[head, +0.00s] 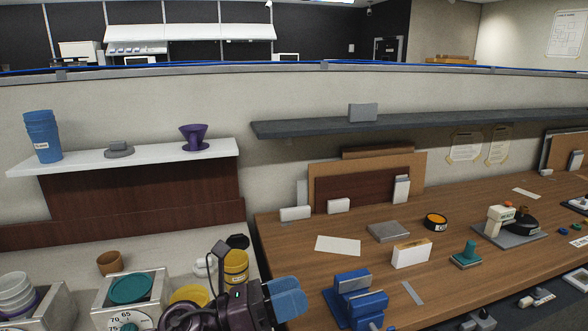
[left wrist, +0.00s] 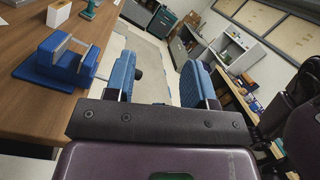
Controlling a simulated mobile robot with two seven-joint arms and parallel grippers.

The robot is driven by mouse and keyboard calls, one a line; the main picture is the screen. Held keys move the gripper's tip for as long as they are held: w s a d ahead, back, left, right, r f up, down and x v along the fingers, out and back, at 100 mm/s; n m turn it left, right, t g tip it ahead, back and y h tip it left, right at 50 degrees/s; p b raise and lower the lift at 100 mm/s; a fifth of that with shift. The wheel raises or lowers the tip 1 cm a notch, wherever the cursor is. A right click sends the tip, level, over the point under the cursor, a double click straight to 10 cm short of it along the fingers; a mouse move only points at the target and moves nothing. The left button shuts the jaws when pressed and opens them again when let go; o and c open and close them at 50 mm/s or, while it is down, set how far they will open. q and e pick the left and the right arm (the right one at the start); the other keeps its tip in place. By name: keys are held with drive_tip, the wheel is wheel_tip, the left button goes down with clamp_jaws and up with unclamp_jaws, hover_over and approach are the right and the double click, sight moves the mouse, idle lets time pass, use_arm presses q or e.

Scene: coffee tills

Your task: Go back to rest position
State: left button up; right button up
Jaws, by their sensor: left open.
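My left gripper (head: 286,299) has blue fingers and shows at the bottom middle of the head view, in front of the wooden bench's left end. In the left wrist view the two blue fingers (left wrist: 160,82) stand apart with nothing between them, so it is open and empty. It is left of the blue vise (head: 357,302) in the head view and apart from it in the left wrist view (left wrist: 62,55). My right gripper is not in view.
The wooden bench (head: 290,236) holds a white box (head: 411,254), a grey plate (head: 389,232) and an orange-topped round tin (head: 435,221). Yellow cups (head: 235,268) stand just behind my left arm. A white shelf (head: 80,163) bears blue cups (head: 43,136). The floor (left wrist: 150,50) shows open room.

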use_arm(q)
drive_tip(key=a+f+n+t+y, duration=0.35)
drive_tip(key=a+n+y, duration=0.3)
drive_tip(key=n, duration=0.45)
drive_tip(key=a+f+n+t+y, duration=0.2)
drive_tip(key=a+n+t+y, duration=0.35)
drive_tip(key=n, duration=0.65)
drive_tip(key=a+f+n+t+y, duration=0.3)
drive_tip(key=a+n+y, duration=0.45)
drive_tip(key=n, duration=0.35)
drive_tip(key=s+a+f+n+g, duration=0.4)
drive_tip(key=s+f+n+g, duration=0.25)
drive_tip(key=s, duration=0.55)
drive_tip(key=s+a+f+n+g, duration=0.45)
drive_tip(key=s+f+g, duration=0.3)
drive_tip(key=s, duration=0.35)
drive_tip(key=w+d+f+t, duration=0.1)
drive_tip(key=w+f+t, duration=0.6)
drive_tip(key=f, duration=0.3)
drive_tip(key=shift+w+f+t, duration=0.15)
drive_tip(key=shift+t, duration=0.55)
